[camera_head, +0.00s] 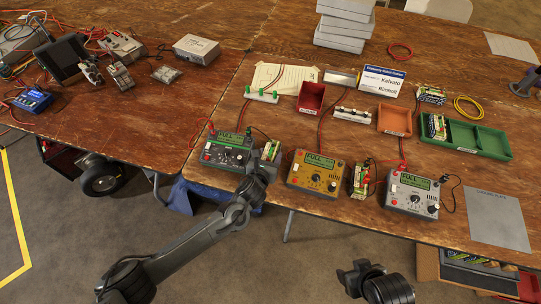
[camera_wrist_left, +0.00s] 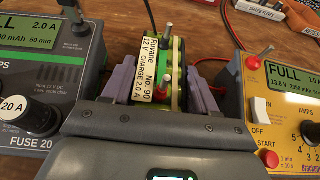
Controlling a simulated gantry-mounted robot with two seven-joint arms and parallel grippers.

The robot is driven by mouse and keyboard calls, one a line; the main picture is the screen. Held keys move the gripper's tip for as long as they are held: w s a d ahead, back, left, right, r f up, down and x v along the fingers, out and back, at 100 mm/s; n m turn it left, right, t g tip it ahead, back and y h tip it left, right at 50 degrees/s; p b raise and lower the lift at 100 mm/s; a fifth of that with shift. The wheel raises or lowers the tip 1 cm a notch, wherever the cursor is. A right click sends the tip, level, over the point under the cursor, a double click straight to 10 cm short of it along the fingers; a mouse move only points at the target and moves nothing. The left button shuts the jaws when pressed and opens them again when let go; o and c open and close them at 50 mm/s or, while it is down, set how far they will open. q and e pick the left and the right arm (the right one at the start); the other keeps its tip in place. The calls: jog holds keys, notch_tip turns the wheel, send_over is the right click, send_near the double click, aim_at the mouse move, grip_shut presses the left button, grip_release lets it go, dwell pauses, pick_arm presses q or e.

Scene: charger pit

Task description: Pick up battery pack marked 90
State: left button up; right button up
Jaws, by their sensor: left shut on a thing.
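The battery pack marked No. 90 (camera_wrist_left: 157,72), with a white label reading 12 V and charge 2.0 A, stands between the green charger (camera_head: 227,150) and the yellow charger (camera_head: 315,174). It also shows in the head view (camera_head: 271,150). My left gripper (camera_wrist_left: 165,95) is shut on the pack, its purple-grey fingers on both sides. In the head view the left gripper (camera_head: 266,168) partly covers the pack's lower end. Both neighbouring chargers read FULL. A dark part of my right arm shows at the bottom right of the head view; its jaws cannot be made out.
Another pack (camera_head: 360,178) stands between the yellow charger and the white charger (camera_head: 412,194). Red and black leads lie around the chargers. Behind are a red tray (camera_head: 311,97), an orange tray (camera_head: 394,120) and a green tray (camera_head: 480,137) holding a pack. A grey plate (camera_head: 496,218) lies at right.

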pick_arm(q)
jog(key=c, duration=0.4)
jog(key=shift+r, duration=0.1)
grip_shut()
